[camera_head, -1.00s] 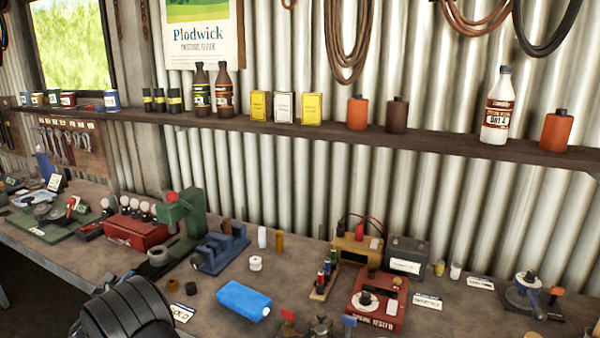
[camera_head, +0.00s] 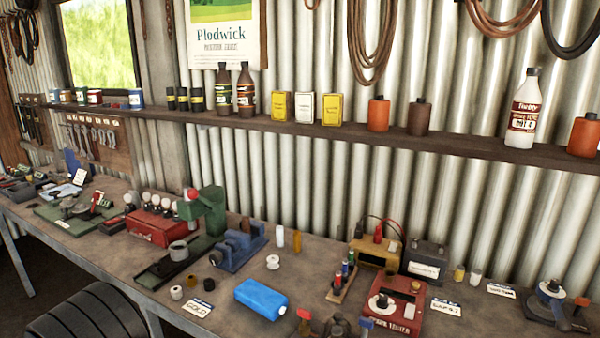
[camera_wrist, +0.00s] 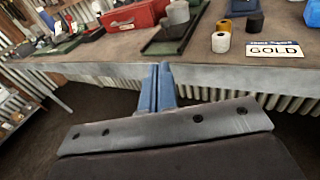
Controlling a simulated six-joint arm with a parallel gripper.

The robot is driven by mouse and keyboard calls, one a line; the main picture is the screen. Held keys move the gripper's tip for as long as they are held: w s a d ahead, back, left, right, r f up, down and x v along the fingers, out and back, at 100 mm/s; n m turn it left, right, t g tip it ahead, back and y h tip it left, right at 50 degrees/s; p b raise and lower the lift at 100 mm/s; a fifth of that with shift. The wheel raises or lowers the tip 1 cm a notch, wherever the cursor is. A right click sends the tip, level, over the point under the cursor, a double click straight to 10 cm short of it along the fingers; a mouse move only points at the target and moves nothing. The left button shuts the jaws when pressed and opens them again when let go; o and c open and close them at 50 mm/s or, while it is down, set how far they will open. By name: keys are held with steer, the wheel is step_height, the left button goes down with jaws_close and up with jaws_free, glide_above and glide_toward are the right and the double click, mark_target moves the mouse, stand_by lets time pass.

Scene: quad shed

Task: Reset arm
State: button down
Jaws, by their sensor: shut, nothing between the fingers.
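My gripper (camera_wrist: 160,72) shows in the wrist view as two blue fingers pressed together, with nothing between them. The fingertips overlap the front edge of the workbench (camera_wrist: 115,70) in the picture, and dark floor shows around the fingers. How far the tips are from the edge I cannot tell. In the head view I do not make out the gripper.
A GOLD card (camera_head: 198,307), small rollers and a green stand (camera_head: 207,212) are on the bench. A blue bottle (camera_head: 261,299) lies nearby. A red tester (camera_head: 395,306) stands to the right. A shelf (camera_head: 340,131) of bottles runs along the wall.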

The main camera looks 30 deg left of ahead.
steer(key=shift+w+d+r+m+h, duration=0.2)
steer(key=shift+w+m+h, duration=0.4)
steer(key=shift+w, duration=0.3)
steer(key=shift+w+d+r+m+h, duration=0.15)
steer(key=shift+w+m+h, duration=0.4)
steer(key=shift+w, duration=0.3)
steer(key=n+g+y, duration=0.1)
steer(key=n+g, duration=0.2)
glide_toward(155, 264)
steer(key=x, duration=0.5)
steer(key=shift+s+d+f, duration=0.1)
steer(key=shift+d+f, duration=0.05)
steer(key=shift+f, duration=0.15)
steer(key=shift+w+a, duration=0.35)
steer(key=shift+w, duration=0.2)
steer(key=shift+w+a, duration=0.1)
steer(key=shift+w, duration=0.1)
